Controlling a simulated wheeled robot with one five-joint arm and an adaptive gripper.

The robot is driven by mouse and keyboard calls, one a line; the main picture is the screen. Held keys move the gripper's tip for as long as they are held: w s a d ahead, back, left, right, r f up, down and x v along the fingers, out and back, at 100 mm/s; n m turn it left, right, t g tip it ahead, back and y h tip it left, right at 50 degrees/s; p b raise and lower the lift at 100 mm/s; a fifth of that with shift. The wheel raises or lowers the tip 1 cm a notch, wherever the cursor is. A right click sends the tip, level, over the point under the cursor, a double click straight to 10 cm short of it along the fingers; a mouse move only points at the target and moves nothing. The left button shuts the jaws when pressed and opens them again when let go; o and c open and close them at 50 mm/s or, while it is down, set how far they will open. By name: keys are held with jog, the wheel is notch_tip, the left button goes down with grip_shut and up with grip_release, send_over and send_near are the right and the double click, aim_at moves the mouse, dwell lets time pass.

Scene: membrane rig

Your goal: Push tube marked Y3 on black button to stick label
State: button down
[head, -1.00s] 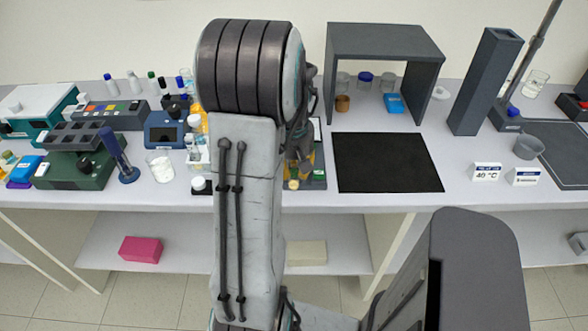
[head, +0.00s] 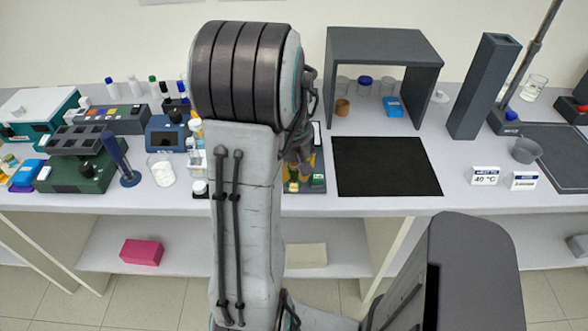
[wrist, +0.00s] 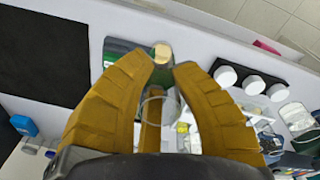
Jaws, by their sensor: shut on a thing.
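My gripper (wrist: 166,76) shows in the wrist view as yellow fingers closed in around a clear, round-rimmed tube (wrist: 158,106). No Y3 mark can be read on it. Just beyond the fingertips is a pale yellow round top (wrist: 161,52), beside a dark grey-green device (wrist: 118,50) on the bench. I cannot tell whether the tube touches the device. No black button can be made out there. In the head view my arm hides most of the gripper; yellow parts show to the right of the arm, over a dark device (head: 319,184).
A black mat (head: 386,166) lies right of my arm, with a grey open hood (head: 385,45) behind it. White-capped vials (wrist: 253,85) stand close to the fingers. A beaker (head: 162,170) and a green rack device (head: 85,160) are at left.

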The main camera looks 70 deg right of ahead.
aim_at(294, 170)
jog(key=shift+s+a+r+p, duration=0.2)
jog(key=shift+a+r+p, duration=0.2)
jog(key=shift+a+r, duration=0.35)
jog(key=shift+s+a+r+p, duration=0.2)
jog(key=shift+a+r+p, duration=0.25)
jog(key=shift+r, duration=0.4)
